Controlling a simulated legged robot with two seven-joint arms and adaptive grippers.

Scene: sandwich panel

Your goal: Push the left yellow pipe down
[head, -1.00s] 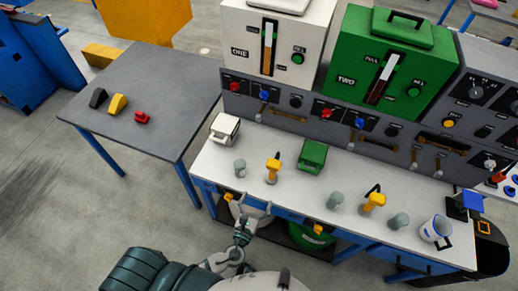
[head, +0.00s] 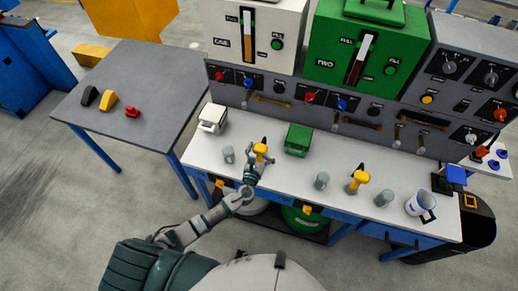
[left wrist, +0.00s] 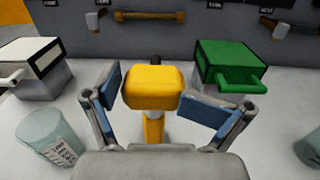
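The left yellow pipe (head: 260,149) stands upright on the white worktop (head: 285,182). In the left wrist view its yellow head (left wrist: 153,86) is in the middle, with a narrower stem below. My left gripper (head: 261,163) is at this pipe. In the left wrist view its two blue-padded fingers (left wrist: 158,96) are spread on either side of the yellow head, with gaps, so it is open. I cannot tell whether it touches the pipe. A second yellow pipe (head: 358,178) stands further right on the worktop. My right gripper is not in view.
A white box (head: 213,118) and a green box (head: 298,139) stand behind the pipe to either side. Grey cups (head: 228,155) stand near both pipes. A control panel (head: 385,112) rises behind. A mug (head: 420,203) stands at right.

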